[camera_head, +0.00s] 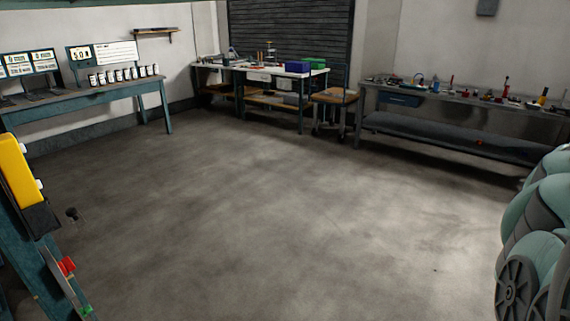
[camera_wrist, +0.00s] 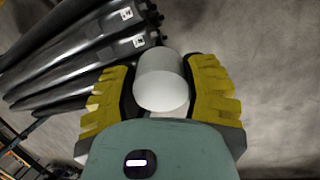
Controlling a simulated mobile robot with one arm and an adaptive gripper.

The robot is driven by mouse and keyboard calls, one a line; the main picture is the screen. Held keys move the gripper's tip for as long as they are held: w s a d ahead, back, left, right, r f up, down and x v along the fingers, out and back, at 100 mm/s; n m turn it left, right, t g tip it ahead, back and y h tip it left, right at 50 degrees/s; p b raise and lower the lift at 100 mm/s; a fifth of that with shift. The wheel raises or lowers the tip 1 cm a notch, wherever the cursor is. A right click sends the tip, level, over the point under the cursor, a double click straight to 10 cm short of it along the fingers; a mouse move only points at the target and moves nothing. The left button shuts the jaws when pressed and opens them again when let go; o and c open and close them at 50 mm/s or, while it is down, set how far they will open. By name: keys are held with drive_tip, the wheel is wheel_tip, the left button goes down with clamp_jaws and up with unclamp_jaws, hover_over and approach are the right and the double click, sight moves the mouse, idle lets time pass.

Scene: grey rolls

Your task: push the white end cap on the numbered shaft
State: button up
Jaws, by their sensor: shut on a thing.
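In the wrist view, my gripper (camera_wrist: 162,92) has its yellow-padded fingers shut on the white end cap (camera_wrist: 161,80), a short, smooth white cylinder. Several dark rolls or shafts (camera_wrist: 75,45) lie side by side at the upper left, running diagonally. Two of them carry small white labels near their ends; the marks are too small to read surely. The held cap is close to these ends in the picture, but I cannot tell if it touches any. The cap's far end is not clearly seen. In the head view neither my gripper nor the cap shows.
The head view shows open concrete floor (camera_head: 270,220). A bench with several small jars (camera_head: 122,74) stands at the left, a white-topped table (camera_head: 262,69) at the back, and a metal workbench with tools (camera_head: 465,98) at the right. A teal frame (camera_head: 35,255) stands at the near left.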

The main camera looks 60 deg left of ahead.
drive_tip(key=s+d+f+n+t+h+b, duration=0.2)
drive_tip(key=f+b, duration=1)
drive_tip(key=f, duration=0.6)
drive_tip(key=s+d+f+n+t+h+b, duration=0.3)
drive_tip(key=f+b, duration=0.8)
drive_tip(key=f, duration=0.6)
drive_tip(key=s+d+f+n+t+h+b, duration=0.3)
drive_tip(key=f+h+b, duration=0.6)
drive_tip(key=f, duration=0.9)
drive_tip(key=s+d+n+b, duration=0.1)
drive_tip(key=s+n+b, duration=0.1)
drive_tip(key=n+b, duration=0.1)
drive_tip(key=shift+s+f+n+h+b, duration=0.3)
drive_tip(key=shift+s+f+n+b, duration=0.05)
drive_tip(key=shift+n, duration=0.05)
drive_tip(key=shift+r, duration=0.1)
drive_tip(key=shift+d, duration=0.15)
drive_tip(key=b+x, duration=0.1)
drive_tip(key=x, duration=0.4)
drive_tip(key=shift+w+d, duration=0.1)
drive_tip(key=shift+d, duration=0.25)
drive_tip(key=shift+w+d, duration=0.1)
drive_tip(key=shift+b+x, duration=0.8)
drive_tip(key=shift+x, duration=1.25)
